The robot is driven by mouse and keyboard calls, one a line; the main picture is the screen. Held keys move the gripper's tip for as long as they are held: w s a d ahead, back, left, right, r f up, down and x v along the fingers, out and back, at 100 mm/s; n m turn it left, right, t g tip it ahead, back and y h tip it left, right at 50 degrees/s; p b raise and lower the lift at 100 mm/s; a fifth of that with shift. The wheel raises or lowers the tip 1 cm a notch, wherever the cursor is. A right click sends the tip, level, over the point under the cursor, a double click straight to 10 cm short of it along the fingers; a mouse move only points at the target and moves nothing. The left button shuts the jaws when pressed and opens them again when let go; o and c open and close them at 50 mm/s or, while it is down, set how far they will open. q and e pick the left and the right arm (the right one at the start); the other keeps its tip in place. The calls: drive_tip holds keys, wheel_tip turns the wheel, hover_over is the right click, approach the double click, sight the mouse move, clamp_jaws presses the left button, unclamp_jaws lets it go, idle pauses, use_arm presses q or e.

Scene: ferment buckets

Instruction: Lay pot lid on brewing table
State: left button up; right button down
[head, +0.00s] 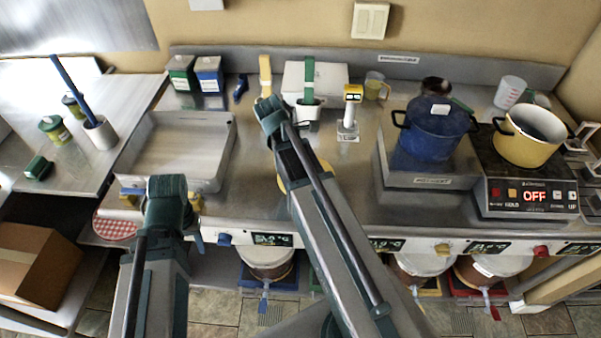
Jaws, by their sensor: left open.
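A blue pot (428,145) with two dark handles stands on a raised steel block at the right, and a blue lid (432,113) appears to cover its top. The steel brewing table (355,205) runs across the view. A yellow edge, perhaps of a round flat thing (281,182), shows beside my right arm, which hides most of it. My left gripper (163,196) is open at the front edge of the steel basin, far left of the blue pot, with nothing seen in it.
A yellow pot (528,136), open on top, stands on a hot plate (525,190) reading OFF. A steel basin (180,150) fills the left of the table. A white box (315,78), a scale-like device (349,115) and a jug (376,86) stand at the back.

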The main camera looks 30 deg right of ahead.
drive_tip(key=shift+f, duration=0.15)
drive_tip(key=c, duration=0.9)
unclamp_jaws()
drive_tip(key=p+v, duration=1.1)
drive_tip(key=v, duration=0.1)
drive_tip(key=shift+d+r, duration=0.1)
drive_tip(key=shift+r, duration=0.2)
